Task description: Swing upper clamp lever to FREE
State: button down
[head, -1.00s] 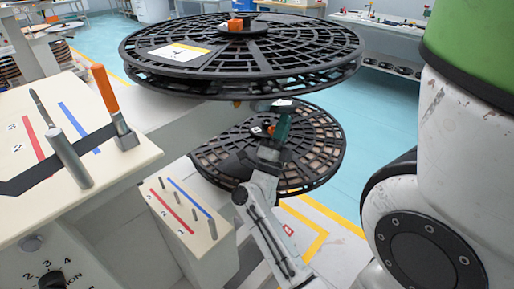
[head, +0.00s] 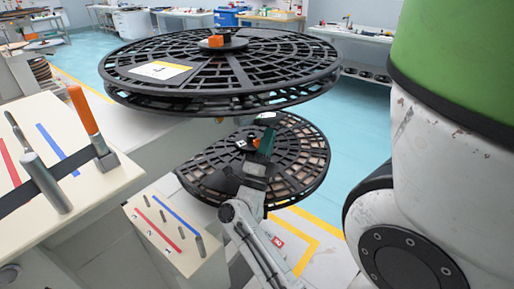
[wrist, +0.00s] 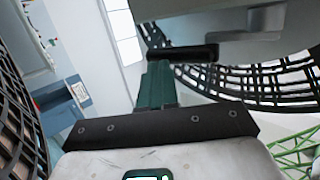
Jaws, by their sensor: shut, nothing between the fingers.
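My gripper (head: 266,124), with green fingers, is just below the upper reel (head: 220,66) and in front of the lower reel (head: 312,163). In the wrist view its fingers (wrist: 157,84) are together and hold nothing. A black bar (wrist: 182,53) lies just beyond the fingertips; I cannot tell whether it touches them or is the clamp lever. An orange block (head: 216,41) sits on the upper reel's hub, and a smaller orange part (head: 253,143) shows at the lower hub. No FREE marking is legible, so I cannot identify the upper clamp lever.
A cream panel at left has an orange-handled lever (head: 84,110), a grey post (head: 46,182) and a blue stripe (head: 58,151). A lower panel (head: 140,233) carries small pegs. Open blue floor (head: 352,125) lies right of the reels.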

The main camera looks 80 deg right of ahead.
jog(key=b+v, duration=0.1)
jog(key=v, duration=0.9)
jog(key=shift+b, duration=0.35)
jog(key=shift+w+n+t, duration=0.1)
jog(key=shift+n+t, duration=0.2)
jog(key=shift+t, duration=0.2)
jog(key=w+a+r+n+t+p, duration=0.1)
jog(key=w+a+r+n+t, duration=0.1)
jog(key=w+n+t, duration=1.05)
jog(key=w+a+f+n+t+y+p, duration=0.25)
jog(key=w+a+n+t+y, duration=0.4)
jog(key=y, duration=0.45)
jog(key=w+a+f+n+t+y+p, duration=0.1)
jog(key=w+a+f+n+t+y, duration=0.3)
jog(key=a+n+y, duration=0.5)
jog(key=s+a+f+n+g+y+p, duration=0.3)
jog(key=s+a+f+n+g+y, duration=0.4)
jog(key=s+a+g, duration=0.25)
jog(key=s+f+n+g+h, duration=0.1)
jog(key=s+g, duration=0.4)
jog(key=s, duration=0.6)
jog(key=shift+g+h+p, duration=0.35)
jog(key=shift+h, duration=0.05)
jog(key=shift+f, duration=0.15)
